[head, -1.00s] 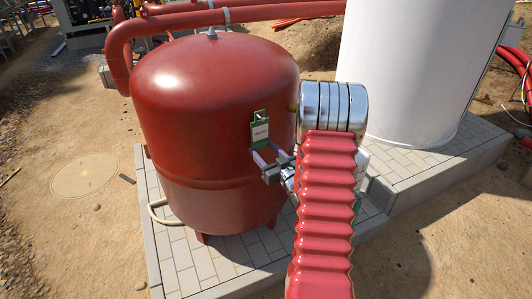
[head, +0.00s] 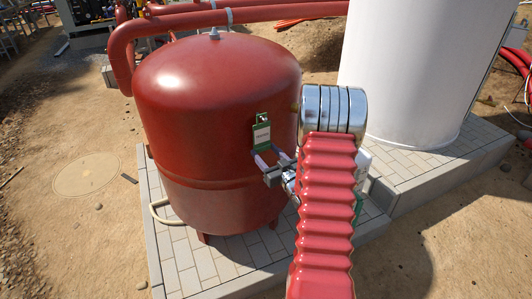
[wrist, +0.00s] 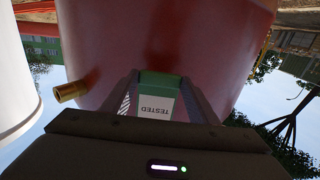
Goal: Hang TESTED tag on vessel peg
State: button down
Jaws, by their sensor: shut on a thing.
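The TESTED tag (head: 261,135) is a small green tag with a pale label and a hole at its top. It stands upright at the front of the red vessel (head: 190,105). My gripper (head: 263,153) is shut on the lower part of the tag. In the wrist view the tag (wrist: 158,98) shows between my two fingers, its lettering upside down, with the vessel (wrist: 165,40) right behind it. A small peg shows at the tag's hole in the head view; I cannot tell whether the tag bears on it.
A red pipe (head: 190,18) runs behind and over the vessel. A white tank (head: 410,70) stands to the right. A brass fitting (wrist: 70,92) juts from the vessel in the wrist view. Paving (head: 250,250) surrounds the vessel's feet, with open sandy ground at left.

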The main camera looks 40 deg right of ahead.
jog(key=c, duration=0.6)
grip_release()
jog(key=shift+o, duration=0.4)
jog(key=o, duration=0.4)
jog(key=shift+c, duration=0.2)
jog(key=shift+f, duration=0.3)
jog(key=shift+f, duration=0.4)
jog(key=shift+s, duration=0.1)
jog(key=s+a, duration=0.1)
jog(key=s, duration=0.5)
jog(key=shift+s+a+f, duration=0.2)
jog(key=shift+s+f, duration=0.2)
jog(key=shift+f, duration=0.05)
